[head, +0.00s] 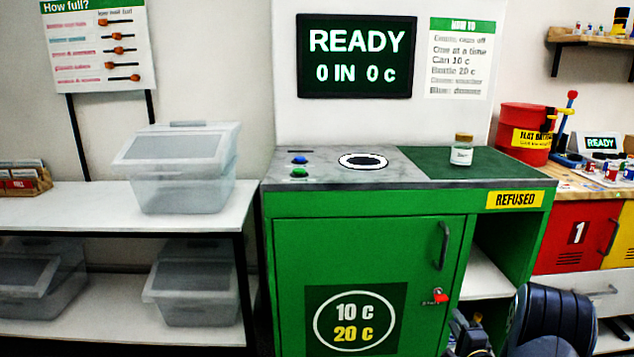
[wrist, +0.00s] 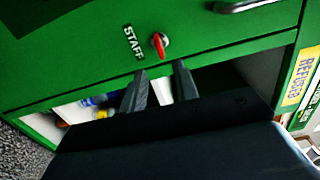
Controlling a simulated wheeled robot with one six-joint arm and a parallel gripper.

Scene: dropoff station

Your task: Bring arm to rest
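My gripper (wrist: 161,70) shows in the wrist view with its two dark fingers apart and nothing between them. Its fingertips point toward the green cabinet (wrist: 60,55), just below a red key in a lock (wrist: 159,44) beside the word STAFF. In the head view my gripper (head: 468,334) is low at the bottom edge, in front of the cabinet's open right compartment. My dark arm (head: 552,322) is folded low at the bottom right, partly cut off by the frame.
The green cabinet (head: 290,240) has a grey top with a round hole (head: 363,161). A lidded jar (head: 462,151) stands on its green right part. Shelves (head: 60,212) with clear bins (head: 180,170) are at left. Lockers (head: 570,237) and a red drum (head: 522,133) are at right.

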